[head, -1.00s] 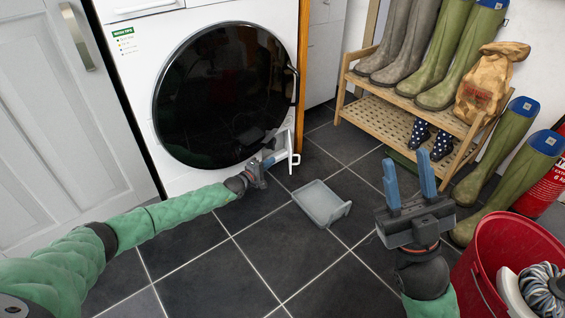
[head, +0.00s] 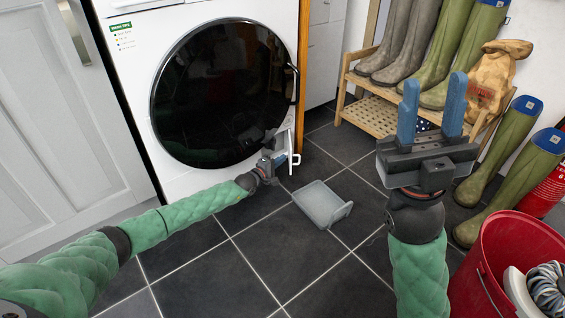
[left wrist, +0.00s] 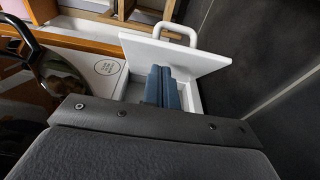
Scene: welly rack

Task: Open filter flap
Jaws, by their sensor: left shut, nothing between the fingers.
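The filter flap (head: 285,143) is a white panel with a white loop handle (head: 295,164) at the lower right of the washing machine (head: 128,75). In the left wrist view the flap (left wrist: 190,58) stands swung out from the machine front, its handle (left wrist: 178,30) on the far side. My left gripper (head: 279,160) is shut and empty. Its blue fingers (left wrist: 163,88) are between the flap and the white recess, close to the flap's inner face; whether they touch is unclear. My right gripper (head: 431,100) is open and empty, raised in front of the rack.
A grey tray (head: 320,204) lies on the dark tiles just right of the flap. A wooden rack (head: 373,115) with wellies and a brown bag (head: 498,75) stands at the right. A red bucket (head: 505,250) is at front right. The front middle floor is clear.

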